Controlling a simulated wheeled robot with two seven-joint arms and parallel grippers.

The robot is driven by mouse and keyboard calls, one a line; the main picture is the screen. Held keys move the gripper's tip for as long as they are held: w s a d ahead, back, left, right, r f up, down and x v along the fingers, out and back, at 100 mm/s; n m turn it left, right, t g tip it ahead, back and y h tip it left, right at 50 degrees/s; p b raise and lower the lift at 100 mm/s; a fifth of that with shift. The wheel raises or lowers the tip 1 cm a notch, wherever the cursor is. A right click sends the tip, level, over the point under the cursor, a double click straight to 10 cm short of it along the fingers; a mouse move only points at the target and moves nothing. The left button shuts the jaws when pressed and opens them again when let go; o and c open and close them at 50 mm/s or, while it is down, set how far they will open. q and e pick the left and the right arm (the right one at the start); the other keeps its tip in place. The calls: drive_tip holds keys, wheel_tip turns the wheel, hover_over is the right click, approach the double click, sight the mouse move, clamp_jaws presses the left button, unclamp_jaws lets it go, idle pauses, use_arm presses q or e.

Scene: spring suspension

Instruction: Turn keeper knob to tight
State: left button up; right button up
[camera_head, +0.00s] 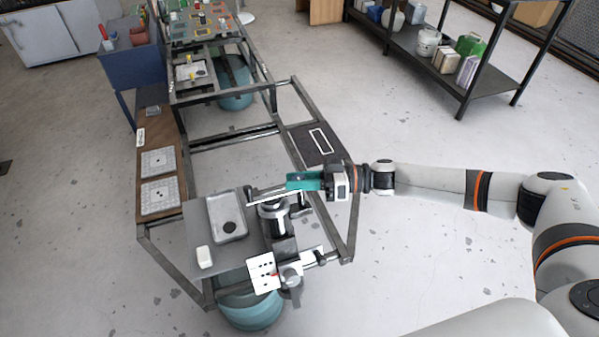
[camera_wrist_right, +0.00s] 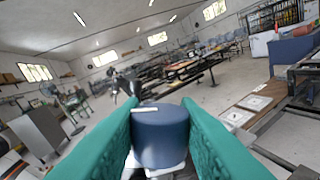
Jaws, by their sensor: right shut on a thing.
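My right gripper (camera_head: 292,182) reaches in from the right over the metal frame, beside the top of the black cylindrical suspension unit (camera_head: 272,222). In the right wrist view, its teal fingers (camera_wrist_right: 160,112) are shut on a blue-grey round knob (camera_wrist_right: 161,138), one finger on each side. The knob has a short white mark (camera_wrist_right: 145,109) at its top edge. In the head view the knob is hidden by the fingers or too small to make out. My left gripper is in neither view.
A grey plate with a tray (camera_head: 229,215) and a white block (camera_head: 204,257) lies left of the suspension unit. A white panel with dark holes (camera_head: 262,270) stands in front. A brown board with two white squares (camera_head: 160,195) runs along the left.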

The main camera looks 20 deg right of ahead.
drive_tip(key=m+t+h+p, duration=0.3)
drive_tip(key=h+p, duration=0.1)
drive_tip(key=p, duration=0.1)
drive_tip(key=m+t+h+p, duration=0.3)
drive_tip(key=t+h+p, duration=0.1)
drive_tip(key=p, duration=0.1)
drive_tip(key=shift+s+a+r, duration=0.2)
drive_tip(key=m+t+h+p, duration=0.1)
drive_tip(key=h, duration=0.2)
drive_tip(key=shift+f+m+h, duration=0.1)
drive_tip(key=shift+m+h, duration=0.2)
drive_tip(key=shift+m, duration=0.1)
drive_tip(key=shift+w+m+t+h, duration=0.1)
drive_tip(key=shift+m+t+h, duration=0.4)
drive_tip(key=shift+h, duration=0.9)
drive_tip(key=shift+d+m+h, duration=0.1)
drive_tip(key=shift+m+h, duration=0.2)
drive_tip(key=shift+h, duration=0.3)
drive_tip(key=o, duration=0.9)
drive_tip(key=shift+w, duration=0.1)
drive_tip(key=shift+o, duration=0.2)
drive_tip(key=b+v, duration=0.1)
drive_tip(key=v, duration=1.1)
drive_tip(key=shift+b, duration=0.35)
